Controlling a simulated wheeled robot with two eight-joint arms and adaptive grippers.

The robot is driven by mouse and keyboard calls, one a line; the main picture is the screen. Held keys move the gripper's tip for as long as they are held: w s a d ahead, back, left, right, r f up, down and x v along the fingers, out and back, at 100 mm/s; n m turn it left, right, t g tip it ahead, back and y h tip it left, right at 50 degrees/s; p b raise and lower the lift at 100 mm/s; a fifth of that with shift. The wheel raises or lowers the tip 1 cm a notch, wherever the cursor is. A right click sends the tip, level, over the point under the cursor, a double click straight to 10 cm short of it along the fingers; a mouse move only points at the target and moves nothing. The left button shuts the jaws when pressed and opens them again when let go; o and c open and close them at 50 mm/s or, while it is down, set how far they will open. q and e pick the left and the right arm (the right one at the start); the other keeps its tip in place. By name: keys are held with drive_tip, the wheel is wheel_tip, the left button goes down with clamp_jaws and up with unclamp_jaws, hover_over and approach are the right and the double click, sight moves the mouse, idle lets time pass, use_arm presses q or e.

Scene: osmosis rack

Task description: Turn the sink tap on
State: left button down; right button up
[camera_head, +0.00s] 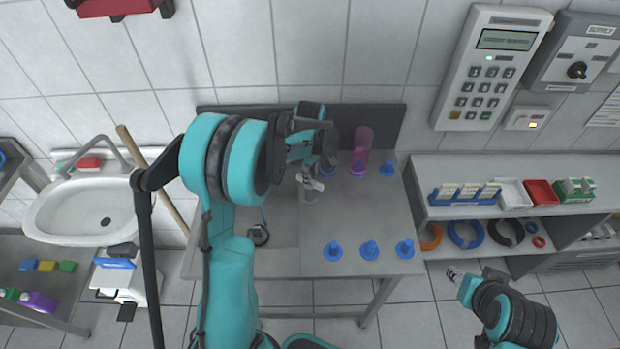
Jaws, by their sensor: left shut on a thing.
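The white sink (50,215) is on the wall at the far left, with a grey tap (106,142) arching over its back edge. I cannot make out the tap's handle or any water. My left gripper (312,183) is over the middle of the steel table, well to the right of the sink. It is shut on what looks like a small clear cylinder (309,196), partly hidden by the fingers. My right gripper (454,276) is at the lower right in front of the shelf, far from the sink. Its fingers are too small to judge.
The steel table (345,222) holds several blue stoppers (333,252) and a pink clear cylinder (361,150). A wooden pole (150,175) leans between sink and table. A white bin-like box (140,280) stands below the sink. A shelf (470,210) is at right.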

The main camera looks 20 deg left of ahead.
use_arm(q)
drive_tip(key=shift+s+f, duration=0.1)
idle(0.3)
drive_tip(key=c, duration=1.5)
unclamp_jaws()
drive_tip(key=shift+c, duration=0.2)
wheel_tip(320, 180, up, 12)
drive_tip(key=s+d+f+m+t+b, duration=0.3)
drive_tip(key=s+d+f+m+b, duration=0.1)
drive_tip(key=s+m, duration=0.4)
drive_tip(key=s+d+f+m+t+b, duration=0.4)
drive_tip(key=s+m, duration=0.4)
drive_tip(key=s, duration=0.4)
drive_tip(key=shift+d+m+b, duration=0.3)
drive_tip(key=shift+d+b, duration=0.25)
drive_tip(key=shift+b, duration=0.05)
